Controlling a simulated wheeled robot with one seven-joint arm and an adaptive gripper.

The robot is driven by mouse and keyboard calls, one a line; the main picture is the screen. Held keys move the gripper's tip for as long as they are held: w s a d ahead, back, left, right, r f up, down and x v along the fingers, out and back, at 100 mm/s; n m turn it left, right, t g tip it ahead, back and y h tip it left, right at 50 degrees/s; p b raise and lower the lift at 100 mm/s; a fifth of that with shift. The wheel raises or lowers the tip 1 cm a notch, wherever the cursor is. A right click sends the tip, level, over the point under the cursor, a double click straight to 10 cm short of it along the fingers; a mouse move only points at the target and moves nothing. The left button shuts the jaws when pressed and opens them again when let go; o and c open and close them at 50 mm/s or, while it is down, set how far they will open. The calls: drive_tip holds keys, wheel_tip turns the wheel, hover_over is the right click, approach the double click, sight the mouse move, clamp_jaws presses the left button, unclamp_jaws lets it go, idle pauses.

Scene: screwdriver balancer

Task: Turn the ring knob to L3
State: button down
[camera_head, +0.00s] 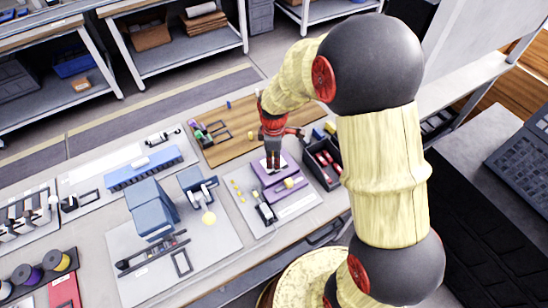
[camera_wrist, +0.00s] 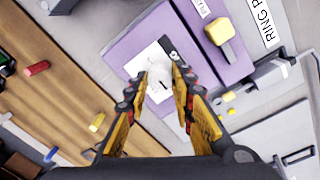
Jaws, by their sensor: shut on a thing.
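A purple box (camera_head: 297,172) stands on a grey board, and it also shows in the wrist view (camera_wrist: 185,28). A white plate (camera_wrist: 140,62) with dark marks lies on its top. A white round knob (camera_wrist: 160,76) rises from this plate. My gripper (camera_wrist: 161,82) is shut on the white knob, one finger on each side. In the head view my gripper (camera_head: 273,164) points down at the box and hides the knob. A yellow knob (camera_wrist: 225,38) sits on the same box, apart from my fingers. The scale marks around the white knob are too small and covered to read.
A printed label starting "RING P" (camera_wrist: 262,22) lies on the grey board. A black bin (camera_head: 322,182) with red items stands close at the right. A wooden board (camera_head: 235,135) lies behind. Small yellow pieces (camera_head: 237,190) lie left of the box.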

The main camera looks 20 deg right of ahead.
drive_tip(key=m+p, duration=0.1)
drive_tip(key=m, duration=0.2)
drive_tip(key=shift+r+p, duration=0.1)
drive_tip(key=shift+p, duration=0.25)
drive_tip(key=m+p, duration=0.1)
drive_tip(key=m, duration=0.2)
drive_tip(key=shift+w+m, duration=0.1)
drive_tip(key=shift+m, duration=0.3)
drive_tip(key=m+p, duration=0.1)
drive_tip(key=m, duration=0.2)
drive_tip(key=shift+m, duration=0.3)
drive_tip(key=m+p, duration=0.1)
drive_tip(key=m, duration=0.2)
drive_tip(key=shift+m+g, duration=0.3)
drive_tip(key=m+p, duration=0.1)
drive_tip(key=m, duration=0.3)
drive_tip(key=shift+m, duration=0.3)
drive_tip(key=m, duration=0.4)
drive_tip(key=shift+m+p, duration=0.4)
